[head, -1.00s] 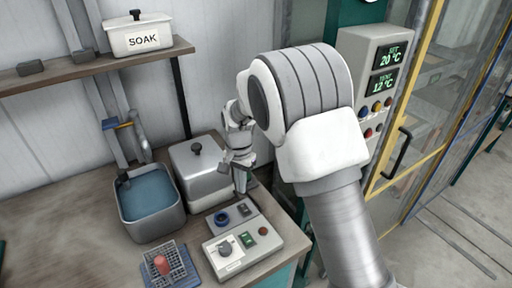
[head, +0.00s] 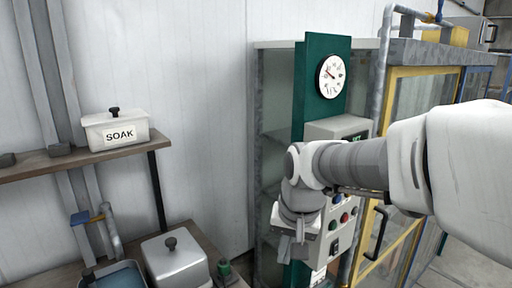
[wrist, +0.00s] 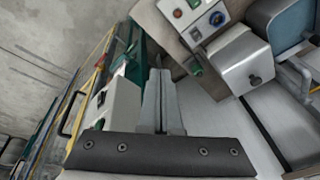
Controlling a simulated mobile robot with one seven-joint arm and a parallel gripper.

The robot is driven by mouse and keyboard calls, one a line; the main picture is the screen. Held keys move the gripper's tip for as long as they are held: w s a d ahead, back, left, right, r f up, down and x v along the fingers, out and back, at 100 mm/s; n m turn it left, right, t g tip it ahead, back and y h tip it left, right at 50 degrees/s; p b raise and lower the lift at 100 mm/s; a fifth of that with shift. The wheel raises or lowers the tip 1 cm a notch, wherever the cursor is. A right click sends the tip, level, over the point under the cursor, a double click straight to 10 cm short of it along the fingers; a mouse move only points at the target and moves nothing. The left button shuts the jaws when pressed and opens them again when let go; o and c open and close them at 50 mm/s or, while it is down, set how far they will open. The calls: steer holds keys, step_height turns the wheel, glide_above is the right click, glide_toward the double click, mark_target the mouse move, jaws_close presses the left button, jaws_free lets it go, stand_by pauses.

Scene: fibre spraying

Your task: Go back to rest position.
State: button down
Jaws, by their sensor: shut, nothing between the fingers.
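My gripper (head: 296,246) hangs in front of the control cabinet in the head view, with nothing held. In the wrist view its two fingers (wrist: 162,100) lie close together and point away from the camera. My arm reaches in from the right of the head view and hides part of the cabinet and its display. The gripper is clear of the bench and appears to touch nothing.
The grey control box (head: 340,128) with buttons stands behind my arm, below a dial gauge (head: 331,77). A SOAK box (head: 116,130) sits on the shelf (head: 70,161) at left. A lidded metal box (head: 176,262) and a water basin (head: 117,276) stand on the bench. A yellow-framed glass door (head: 405,95) is at right.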

steer(key=s+d+r+n+t, duration=0.1)
steer(key=s+d, duration=0.3)
steer(key=s, duration=0.3)
steer(key=s+d+r+n+t+h, duration=0.1)
steer(key=s+d, duration=0.3)
steer(key=s, duration=0.3)
steer(key=shift+s+d+r+t, duration=0.15)
steer(key=shift+s+r+t, duration=0.15)
steer(key=shift+s+t, duration=0.1)
